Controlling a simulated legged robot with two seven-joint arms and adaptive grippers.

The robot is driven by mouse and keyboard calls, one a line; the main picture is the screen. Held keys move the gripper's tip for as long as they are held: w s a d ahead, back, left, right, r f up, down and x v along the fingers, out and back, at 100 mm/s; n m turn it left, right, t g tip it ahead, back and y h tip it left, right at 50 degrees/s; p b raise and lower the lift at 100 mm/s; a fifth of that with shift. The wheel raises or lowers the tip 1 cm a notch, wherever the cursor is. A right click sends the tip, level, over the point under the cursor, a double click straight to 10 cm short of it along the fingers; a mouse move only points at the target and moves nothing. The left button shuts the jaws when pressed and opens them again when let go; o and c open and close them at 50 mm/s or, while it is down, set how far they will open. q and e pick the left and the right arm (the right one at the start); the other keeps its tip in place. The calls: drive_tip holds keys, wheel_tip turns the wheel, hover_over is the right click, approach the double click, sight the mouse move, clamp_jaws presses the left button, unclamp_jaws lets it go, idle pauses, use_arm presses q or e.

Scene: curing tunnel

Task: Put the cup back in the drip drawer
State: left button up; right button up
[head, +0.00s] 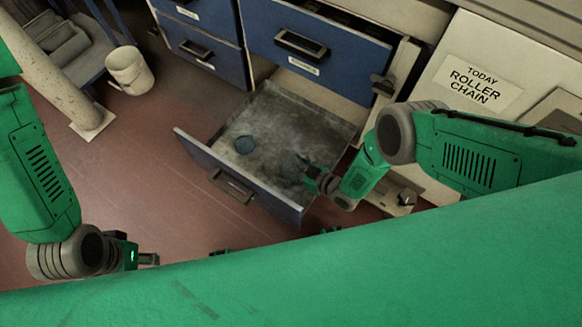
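The bottom drawer (232,181) is pulled open, with a grey, stained inside. A small dark blue round object (244,145), perhaps the cup, rests on the drawer floor left of its middle. My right gripper (304,170) reaches over the drawer's right part, near its front. It is apart from the blue object, to its right. Its fingers are small and dark against the stained floor, so I cannot tell if they are open or hold anything. My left gripper (149,259) is low at the left, outside the drawer, with its fingers partly hidden.
Blue drawers with black handles (302,45) stand above and behind the open one. A white bucket (130,72) stands on the floor at upper left, near a bench and a pale post (62,88). Floor left of the drawer is clear.

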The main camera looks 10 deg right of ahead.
drive_tip(key=p+v, duration=0.1)
drive_tip(key=v, duration=0.1)
drive_tip(key=p+v, duration=0.2)
drive_tip(key=v, duration=0.1)
drive_tip(key=shift+w+d+r, duration=0.1)
drive_tip(key=shift+d+r, duration=0.1)
drive_tip(key=shift+r, duration=0.35)
drive_tip(key=p+v, duration=0.3)
drive_tip(key=v, duration=0.5)
drive_tip(key=shift+s+f, duration=0.2)
drive_tip(key=shift+s, duration=0.05)
drive_tip(key=shift+d, duration=0.15)
drive_tip(key=s+d+r+m+g+h, duration=0.4)
drive_tip(key=s+r, duration=0.3)
drive_tip(key=r, duration=0.4)
drive_tip(key=s+d+r+m+g+h, duration=0.4)
drive_tip(key=s+r, duration=0.4)
drive_tip(key=r, duration=0.3)
drive_tip(key=d+g+h, duration=0.1)
drive_tip(key=d, duration=0.1)
drive_tip(key=shift+d, duration=0.3)
drive_tip(key=shift+s, duration=0.1)
